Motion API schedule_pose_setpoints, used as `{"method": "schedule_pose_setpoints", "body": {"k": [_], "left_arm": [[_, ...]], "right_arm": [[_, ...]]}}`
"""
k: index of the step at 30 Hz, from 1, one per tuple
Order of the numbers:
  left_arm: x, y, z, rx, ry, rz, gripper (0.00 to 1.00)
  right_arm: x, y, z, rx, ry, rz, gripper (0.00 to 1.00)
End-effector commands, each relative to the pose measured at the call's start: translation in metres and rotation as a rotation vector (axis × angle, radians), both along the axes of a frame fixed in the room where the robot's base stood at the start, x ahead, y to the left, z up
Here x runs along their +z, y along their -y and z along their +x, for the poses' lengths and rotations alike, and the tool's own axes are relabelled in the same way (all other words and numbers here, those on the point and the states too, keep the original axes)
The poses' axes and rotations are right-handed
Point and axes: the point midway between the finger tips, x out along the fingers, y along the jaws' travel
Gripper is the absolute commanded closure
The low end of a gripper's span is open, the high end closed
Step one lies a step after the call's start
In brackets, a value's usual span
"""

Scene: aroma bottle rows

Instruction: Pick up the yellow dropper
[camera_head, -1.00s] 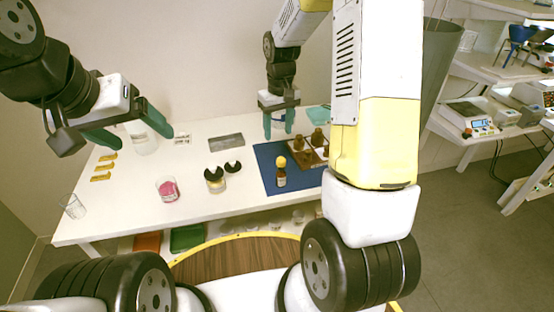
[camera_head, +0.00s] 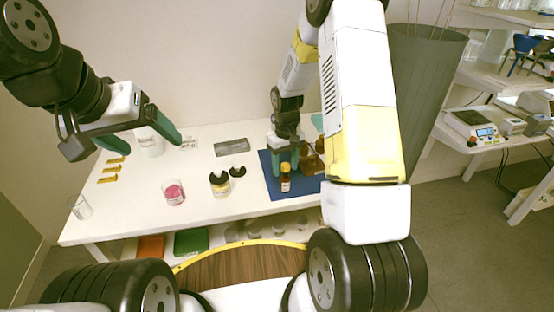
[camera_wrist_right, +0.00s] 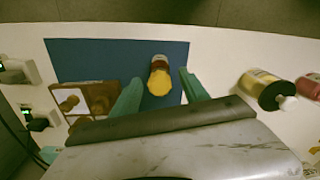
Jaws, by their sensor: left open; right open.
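The yellow dropper (camera_head: 286,168) is the yellow cap on a small brown bottle (camera_head: 285,185) with a white label. The bottle stands upright on the blue mat (camera_head: 272,183). In the right wrist view the dropper (camera_wrist_right: 159,83) shows from above, between and beyond my right gripper's green fingertips (camera_wrist_right: 157,83). My right gripper (camera_head: 285,166) is open and empty in the head view, just behind the bottle and above the mat. I cannot tell that it touches the dropper. My left gripper (camera_head: 144,140) is open and empty, above the table's left side.
Several brown bottles (camera_wrist_right: 72,103) stand in a wooden holder (camera_wrist_right: 100,95) beside the bottle, partly hidden by my right arm in the head view. A yellow jar (camera_head: 219,184), a black lid (camera_head: 238,171) and a pink jar (camera_head: 173,192) stand to the left.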

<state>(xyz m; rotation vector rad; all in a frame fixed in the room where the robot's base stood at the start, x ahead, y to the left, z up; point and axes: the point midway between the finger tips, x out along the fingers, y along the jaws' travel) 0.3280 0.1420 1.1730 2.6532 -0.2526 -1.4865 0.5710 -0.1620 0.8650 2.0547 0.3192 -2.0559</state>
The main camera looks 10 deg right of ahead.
Motion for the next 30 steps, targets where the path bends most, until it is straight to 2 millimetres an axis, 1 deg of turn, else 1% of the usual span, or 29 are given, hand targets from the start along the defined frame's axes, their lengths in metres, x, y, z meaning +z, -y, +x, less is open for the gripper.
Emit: {"method": "schedule_pose_setpoints", "body": {"k": [4,8,9,10,18,21,23,25,30], "left_arm": [[0.000,0.000,0.000,0.000,0.000,0.000,0.19],[0.000,0.000,0.000,0.000,0.000,0.000,0.19],[0.000,0.000,0.000,0.000,0.000,0.000,0.19],[0.000,0.000,0.000,0.000,0.000,0.000,0.19],[0.000,0.000,0.000,0.000,0.000,0.000,0.19],[0.000,0.000,0.000,0.000,0.000,0.000,0.19],[0.000,0.000,0.000,0.000,0.000,0.000,0.19],[0.000,0.000,0.000,0.000,0.000,0.000,0.19],[0.000,0.000,0.000,0.000,0.000,0.000,0.19]], "right_arm": [[0.000,0.000,0.000,-0.001,0.000,0.000,0.47],[0.000,0.000,0.000,-0.001,0.000,0.000,0.73],[0.001,0.000,0.000,-0.001,0.000,0.000,0.81],[0.001,0.000,0.000,-0.001,0.000,0.000,0.83],[0.001,0.000,0.000,-0.001,0.001,0.000,0.83],[0.005,0.000,0.001,-0.001,0.003,0.000,0.83],[0.013,0.000,0.001,-0.002,0.004,0.000,0.83],[0.024,0.000,0.001,-0.002,0.005,0.001,0.83],[0.060,0.000,0.001,-0.003,0.006,0.001,0.83]]}}
